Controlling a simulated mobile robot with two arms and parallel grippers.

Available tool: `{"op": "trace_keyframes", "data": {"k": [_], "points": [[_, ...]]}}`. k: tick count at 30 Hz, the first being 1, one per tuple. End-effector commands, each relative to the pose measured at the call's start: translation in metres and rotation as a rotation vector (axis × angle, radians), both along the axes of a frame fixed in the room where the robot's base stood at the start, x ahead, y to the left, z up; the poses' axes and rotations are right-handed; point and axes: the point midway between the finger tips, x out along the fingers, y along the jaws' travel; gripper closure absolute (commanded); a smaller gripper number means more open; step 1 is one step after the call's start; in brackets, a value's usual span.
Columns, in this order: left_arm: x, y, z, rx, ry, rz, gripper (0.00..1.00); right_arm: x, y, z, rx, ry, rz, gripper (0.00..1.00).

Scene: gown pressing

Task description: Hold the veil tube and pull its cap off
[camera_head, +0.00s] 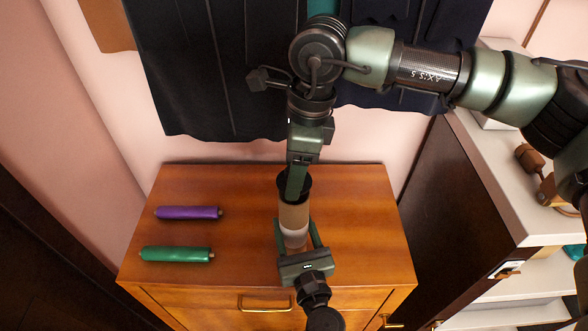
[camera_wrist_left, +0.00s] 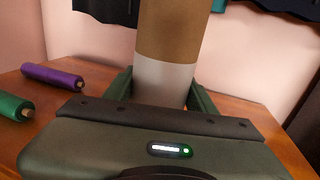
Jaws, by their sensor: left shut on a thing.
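The veil tube (camera_head: 294,217) is a tan cylinder with a white lower band, roughly upright over the wooden cabinet. Its dark cap (camera_head: 283,186) is at the top end. My left gripper (camera_head: 296,234) comes from the near side and is shut on the tube at its white part. In the left wrist view the tube (camera_wrist_left: 168,40) is between the two fingers (camera_wrist_left: 160,90), and its top is out of frame. My right gripper (camera_head: 296,190) points down from above at the cap, overlapping it in the head view. Its fingertips are partly merged with the dark cap, so its grip is unclear.
A purple roll (camera_head: 188,212) and a green roll (camera_head: 176,254) lie on the left of the wooden cabinet top (camera_head: 360,215). Dark garments (camera_head: 200,80) hang behind. A white-topped shelf unit (camera_head: 490,160) stands at the right. The cabinet top right of the tube is clear.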

Motion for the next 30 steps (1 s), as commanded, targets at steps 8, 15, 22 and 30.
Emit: {"op": "trace_keyframes", "data": {"k": [8, 15, 22, 30], "points": [[0.0, 0.0, 0.0, 0.0, 0.0, 0.0, 0.93, 0.0, 0.0, 0.011, 0.001, 0.0, 0.0, 0.88], [0.0, 0.0, 0.0, 0.0, -0.001, 0.0, 0.19, 0.0, 0.0, 0.011, 0.001, 0.0, 0.0, 0.88], [0.0, 0.0, 0.0, 0.0, 0.0, 0.0, 0.19, 0.0, 0.0, 0.011, 0.001, 0.0, 0.0, 0.88], [-0.016, -0.005, -0.001, -0.001, 0.003, -0.001, 0.19, 0.0, 0.0, 0.011, 0.001, 0.0, 0.0, 0.88]]}}
